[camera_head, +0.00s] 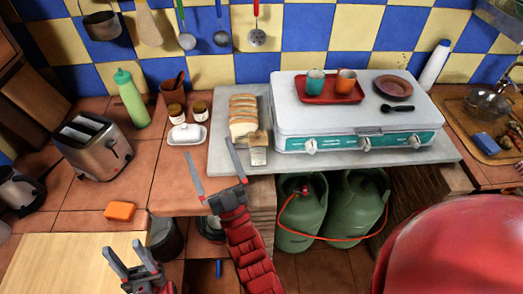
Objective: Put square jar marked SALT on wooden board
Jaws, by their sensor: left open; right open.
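A small square jar (258,157) with a wooden lid stands on the grey slab, in front of the sliced bread. Its marking is too small to read. A pale wooden board (50,265) lies at the lower left. My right gripper (212,148) is open and empty, with its fingers spread wide at the counter's front edge. The jar is just right of its right finger, outside the jaws. My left gripper (124,247) is open and empty at the right side of the board.
Sliced bread (243,110) sits behind the jar, and a white stove (350,125) with a red tray is to the right. A butter dish (187,135) and two small jars stand left of the slab. An orange sponge (120,211) lies behind the board. Green gas bottles (301,215) stand below.

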